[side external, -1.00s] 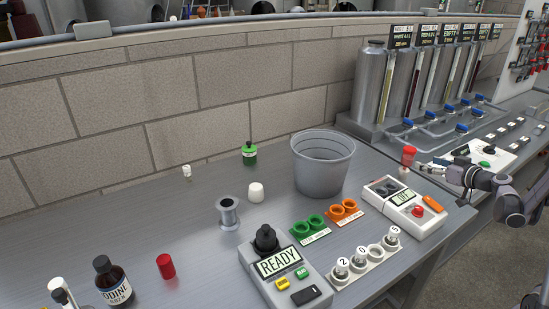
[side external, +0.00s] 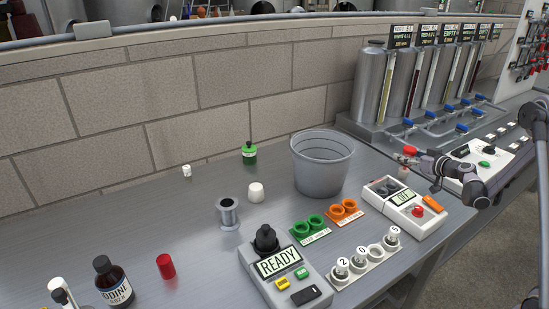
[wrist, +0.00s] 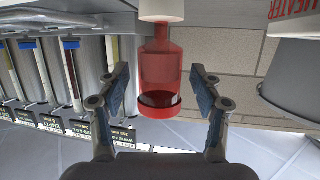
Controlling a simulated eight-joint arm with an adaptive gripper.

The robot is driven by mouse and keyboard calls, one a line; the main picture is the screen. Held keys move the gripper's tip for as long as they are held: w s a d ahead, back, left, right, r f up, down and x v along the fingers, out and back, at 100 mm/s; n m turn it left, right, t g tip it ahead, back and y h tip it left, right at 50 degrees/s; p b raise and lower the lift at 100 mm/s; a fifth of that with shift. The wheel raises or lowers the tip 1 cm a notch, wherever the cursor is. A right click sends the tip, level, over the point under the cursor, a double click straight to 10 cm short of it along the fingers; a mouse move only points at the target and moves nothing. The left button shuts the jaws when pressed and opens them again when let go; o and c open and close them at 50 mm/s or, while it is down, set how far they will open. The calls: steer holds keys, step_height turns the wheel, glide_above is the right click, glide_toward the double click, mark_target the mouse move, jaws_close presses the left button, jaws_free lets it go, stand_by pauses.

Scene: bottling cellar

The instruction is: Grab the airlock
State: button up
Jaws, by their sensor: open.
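The airlock (wrist: 160,75) is a see-through red body with a solid red cap and a white base. It appears upside down in the wrist view. My gripper (side external: 403,160) is open. In the wrist view its two blue-padded fingers (wrist: 160,80) stand on either side of the airlock's body, with gaps on both sides. I see no contact.
The grey bucket (side external: 322,165) stands close left of the airlock. A white control box (side external: 402,206) with a red knob lies in front. Metal tanks (side external: 370,85) with blue-handled valves stand behind. The open table is further left.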

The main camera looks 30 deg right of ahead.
steer(key=c, duration=1.3)
steer(key=shift+r, duration=0.1)
